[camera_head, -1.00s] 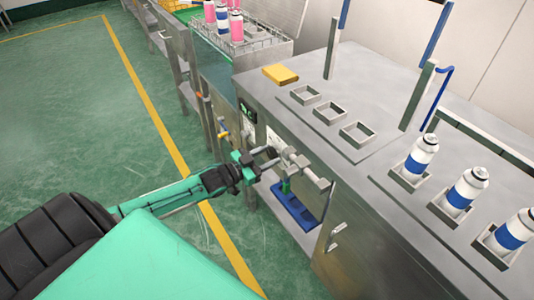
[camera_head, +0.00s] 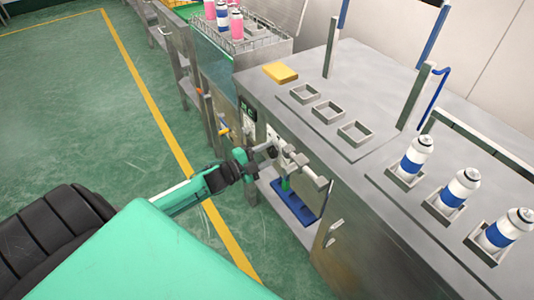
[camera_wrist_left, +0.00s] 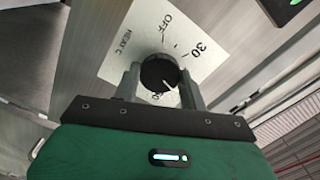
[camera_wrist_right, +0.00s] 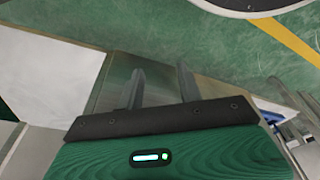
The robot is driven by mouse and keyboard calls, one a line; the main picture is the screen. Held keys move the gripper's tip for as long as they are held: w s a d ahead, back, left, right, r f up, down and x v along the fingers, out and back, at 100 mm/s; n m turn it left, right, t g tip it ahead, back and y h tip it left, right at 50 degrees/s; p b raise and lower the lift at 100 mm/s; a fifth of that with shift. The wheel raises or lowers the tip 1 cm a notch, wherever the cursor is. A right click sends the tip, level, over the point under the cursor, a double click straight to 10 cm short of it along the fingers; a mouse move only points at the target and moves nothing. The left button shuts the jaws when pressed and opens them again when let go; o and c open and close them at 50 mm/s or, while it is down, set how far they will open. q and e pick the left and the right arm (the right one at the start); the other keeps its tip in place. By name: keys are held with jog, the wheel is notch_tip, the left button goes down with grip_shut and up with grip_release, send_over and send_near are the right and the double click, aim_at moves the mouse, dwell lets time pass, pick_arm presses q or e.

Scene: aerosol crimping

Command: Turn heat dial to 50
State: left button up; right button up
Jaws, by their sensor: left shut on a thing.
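The black round heat dial (camera_wrist_left: 160,72) sits on a white plate (camera_wrist_left: 122,62) marked HEAT, OFF and 30 in the left wrist view. Another figure below the dial is partly hidden by the gripper, and I cannot read the dial's exact setting. My left gripper (camera_wrist_left: 160,80) is shut on the dial, one finger on each side. In the head view my left gripper (camera_head: 268,152) is at the front of the metal machine (camera_head: 345,195). My right gripper (camera_wrist_right: 160,85) is open and empty in the right wrist view.
Blue-banded cans (camera_head: 416,155) stand in holders on the machine top, beside empty square holders (camera_head: 328,112). A yellow block (camera_head: 280,73) lies near the far corner. Metal pipework (camera_head: 302,163) and a blue tray (camera_head: 295,205) are close right of my left gripper.

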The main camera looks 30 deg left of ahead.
pick_arm(q)
jog(key=shift+m, duration=0.9)
jog(key=shift+f+m+b, duration=0.1)
jog(key=shift+m+b, duration=0.2)
jog(key=shift+m, duration=1.5)
jog(key=shift+m+b, duration=0.45)
jog(key=shift+m, duration=0.25)
jog(key=shift+m+b, duration=0.35)
jog(key=shift+m, duration=0.75)
pick_arm(e)
jog(key=shift+t, duration=0.3)
jog(key=shift+w+r, duration=0.25)
jog(key=shift+r, duration=0.9)
jog(key=shift+w+r, duration=0.25)
jog(key=shift+r, duration=1)
pick_arm(q)
jog(key=shift+s, duration=0.1)
pick_arm(e)
jog(key=shift+s, duration=0.1)
pick_arm(q)
jog(key=o, duration=1)
jog(key=shift+c, duration=0.2)
